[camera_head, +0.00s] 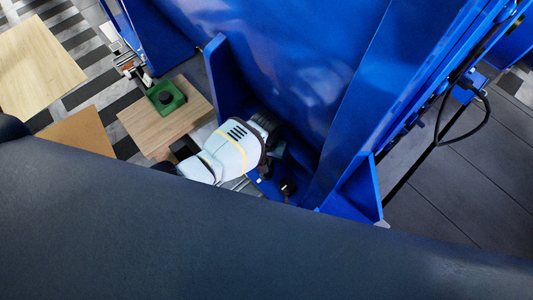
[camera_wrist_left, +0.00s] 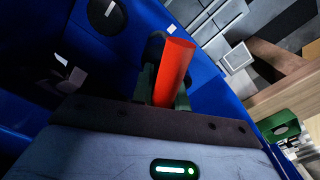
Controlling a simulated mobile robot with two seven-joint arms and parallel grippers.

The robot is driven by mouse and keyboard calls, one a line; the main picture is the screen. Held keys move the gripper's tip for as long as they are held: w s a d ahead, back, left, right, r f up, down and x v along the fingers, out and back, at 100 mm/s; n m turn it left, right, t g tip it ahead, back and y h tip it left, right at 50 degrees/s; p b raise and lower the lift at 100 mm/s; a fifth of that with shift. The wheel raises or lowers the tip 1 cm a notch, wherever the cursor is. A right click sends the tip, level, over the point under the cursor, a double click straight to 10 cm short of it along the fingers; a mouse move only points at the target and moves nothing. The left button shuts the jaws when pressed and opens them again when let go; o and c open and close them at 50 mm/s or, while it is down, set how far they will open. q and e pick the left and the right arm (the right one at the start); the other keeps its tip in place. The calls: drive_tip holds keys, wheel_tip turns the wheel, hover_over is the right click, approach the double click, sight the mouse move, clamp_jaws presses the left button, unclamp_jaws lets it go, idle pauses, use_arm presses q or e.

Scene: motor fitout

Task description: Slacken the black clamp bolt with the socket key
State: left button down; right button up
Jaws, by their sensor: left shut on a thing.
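My left gripper (camera_wrist_left: 165,88) is shut on the orange-red handle (camera_wrist_left: 176,60) of a tool, which I take for the socket key. The handle stands up between its green-grey fingers. The tool's socket end is hidden. In the head view my pale wrist with a yellow band points toward the blue frame, and the left gripper (camera_head: 277,150) is small and dark there. A black round part (camera_head: 287,187) sits low on the frame; I cannot tell whether it is the clamp bolt. A dark round shape (camera_wrist_left: 154,46) shows behind the handle. My right gripper is not in view.
The large blue frame (camera_head: 300,60) rises beside my left gripper. A wooden board (camera_head: 190,110) left of it bears a green block (camera_head: 165,97) with a dark round top. My dark arm or body covers the lower head view. Open floor (camera_head: 450,190) lies right.

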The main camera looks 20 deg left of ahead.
use_arm(q)
wheel_tip(320, 180, down, 2)
drive_tip(key=shift+f+b, duration=0.15)
drive_tip(key=shift+b, duration=0.5)
drive_tip(key=shift+f, duration=0.2)
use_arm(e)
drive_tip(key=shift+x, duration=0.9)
use_arm(q)
drive_tip(key=shift+w, duration=0.1)
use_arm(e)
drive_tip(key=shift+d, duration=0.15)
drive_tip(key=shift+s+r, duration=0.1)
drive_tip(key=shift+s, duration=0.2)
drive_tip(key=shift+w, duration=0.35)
